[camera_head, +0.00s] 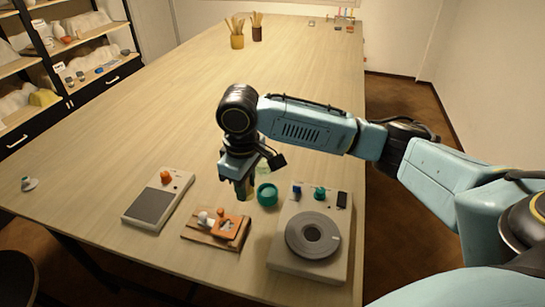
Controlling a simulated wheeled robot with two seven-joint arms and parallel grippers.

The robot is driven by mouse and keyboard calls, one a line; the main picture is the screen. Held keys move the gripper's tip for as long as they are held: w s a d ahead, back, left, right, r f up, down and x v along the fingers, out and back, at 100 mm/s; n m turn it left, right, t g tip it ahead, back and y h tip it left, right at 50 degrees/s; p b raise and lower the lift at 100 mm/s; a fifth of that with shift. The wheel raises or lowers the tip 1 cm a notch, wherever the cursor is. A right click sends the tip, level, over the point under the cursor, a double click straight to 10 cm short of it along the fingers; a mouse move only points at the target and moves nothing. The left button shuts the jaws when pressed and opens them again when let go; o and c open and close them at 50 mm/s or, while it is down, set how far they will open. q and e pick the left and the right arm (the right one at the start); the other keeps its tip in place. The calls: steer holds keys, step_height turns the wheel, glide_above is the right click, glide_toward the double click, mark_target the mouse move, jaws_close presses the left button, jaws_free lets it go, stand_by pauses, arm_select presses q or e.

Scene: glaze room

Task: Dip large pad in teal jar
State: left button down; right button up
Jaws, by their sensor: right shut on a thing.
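The teal jar (267,195), round and open at the top, stands on the table between the wooden board and the turntable device. My right gripper (241,188) points down just left of the jar and is shut on a small greenish thing (242,193). I take it to be the large pad, but the fingers hide most of it. It looks beside the jar rather than in it; its height above the table is hard to tell. My left gripper is not in view.
A wooden board (190,236) with orange and white parts lies in front of the gripper. A turntable device (313,270) stands right, a grey device with an orange knob (140,221) left. Brush pots (237,41) stand far back. The table's middle is clear.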

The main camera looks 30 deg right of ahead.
steer(key=w+d+n+p, duration=0.1)
steer(key=d+n+p, duration=0.1)
steer(key=n, duration=0.4)
steer(key=w+d+f+n+p, duration=0.1)
steer(key=d+n+p, duration=0.2)
steer(key=n, duration=0.4)
steer(key=w+d+n+y+p, duration=0.1)
steer(key=d+n+p, duration=0.2)
steer(key=n, duration=0.3)
steer(key=shift+w+f+p, duration=0.1)
steer(key=shift+f+p, duration=0.1)
steer(key=shift+p, duration=0.4)
step_height(320, 180, down, 3)
steer(key=b, duration=0.4)
steer(key=shift+f+n, duration=0.2)
steer(key=shift+n, duration=0.2)
steer(key=shift+r, duration=0.1)
steer(key=shift+f, duration=0.4)
steer(key=shift+f, duration=0.15)
